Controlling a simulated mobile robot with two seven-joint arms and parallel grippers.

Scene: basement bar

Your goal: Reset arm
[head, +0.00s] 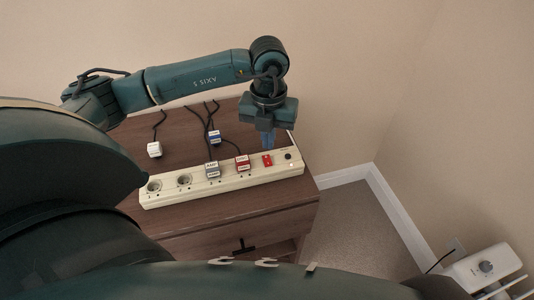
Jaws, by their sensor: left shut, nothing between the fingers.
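My left arm reaches in from the left across the back of a brown wooden cabinet (200,217). My left gripper (267,143) points down over the right part of the cabinet top, just behind the right end of a cream power strip (223,183). Its fingers are shut with nothing between them. Whether the fingertips touch anything is too small to tell. My right gripper is not in view.
A grey plug (212,169) and a red plug (242,162) sit on the strip, left of its red switch (267,160). A white plug (154,150) and a blue plug (214,137) lie behind it. A white device (483,268) stands at lower right. Open floor (345,225) lies right of the cabinet.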

